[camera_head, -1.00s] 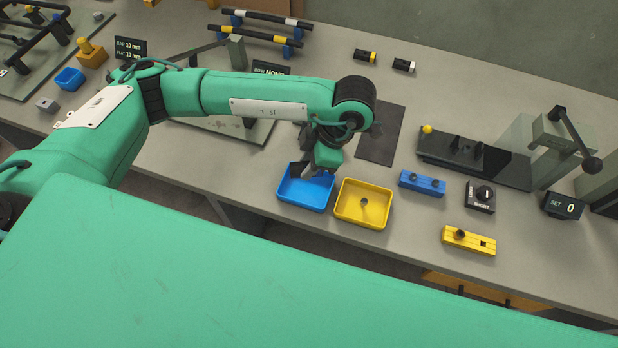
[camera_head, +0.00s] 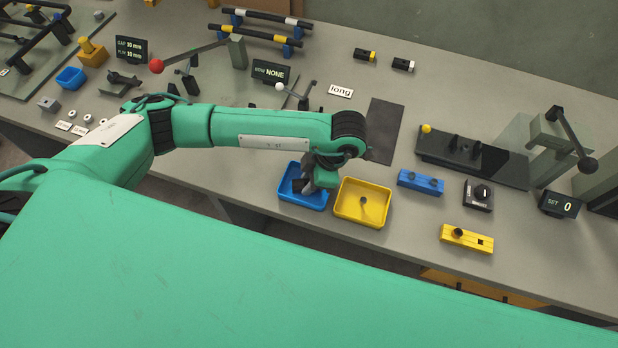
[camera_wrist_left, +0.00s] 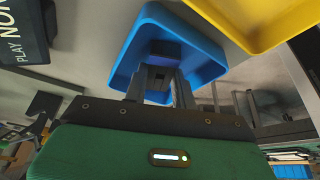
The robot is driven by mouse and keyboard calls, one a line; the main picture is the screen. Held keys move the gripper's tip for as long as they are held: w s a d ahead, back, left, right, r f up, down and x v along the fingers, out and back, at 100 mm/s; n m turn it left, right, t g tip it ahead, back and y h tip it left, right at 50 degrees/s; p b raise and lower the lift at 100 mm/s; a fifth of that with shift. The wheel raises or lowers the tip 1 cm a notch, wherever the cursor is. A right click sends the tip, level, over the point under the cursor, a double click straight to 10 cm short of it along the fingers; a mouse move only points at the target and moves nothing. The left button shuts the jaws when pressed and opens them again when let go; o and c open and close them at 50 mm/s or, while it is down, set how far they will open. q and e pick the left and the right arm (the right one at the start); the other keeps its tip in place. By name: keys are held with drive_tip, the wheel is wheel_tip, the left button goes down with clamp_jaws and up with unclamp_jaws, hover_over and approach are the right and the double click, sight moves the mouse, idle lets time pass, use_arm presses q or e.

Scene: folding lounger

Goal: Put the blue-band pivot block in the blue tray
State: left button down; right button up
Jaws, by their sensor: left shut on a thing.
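The blue tray (camera_head: 302,203) stands near the table's front edge, left of a yellow tray. My left gripper (camera_head: 307,187) is low over the blue tray, pointing down into it. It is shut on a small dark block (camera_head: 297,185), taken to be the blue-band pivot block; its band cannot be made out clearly. The left wrist view shows the fingers (camera_wrist_left: 158,80) reaching into the blue tray (camera_wrist_left: 200,45), with the dark block (camera_wrist_left: 162,58) at their tips. Whether the block touches the tray floor cannot be told. My right gripper does not show.
The yellow tray (camera_head: 362,203) stands directly right of the blue tray. Blue (camera_head: 421,183) and yellow (camera_head: 466,239) blocks with knobs lie further right. A dark mat (camera_head: 384,130) is bare.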

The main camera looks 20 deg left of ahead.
use_arm(q)
drive_tip(key=c, duration=1.1)
unclamp_jaws()
drive_tip(key=shift+f, duration=0.1)
drive_tip(key=shift+c, duration=0.2)
drive_tip(key=b+v, duration=0.2)
drive_tip(key=v, duration=1)
drive_tip(key=shift+s, duration=0.1)
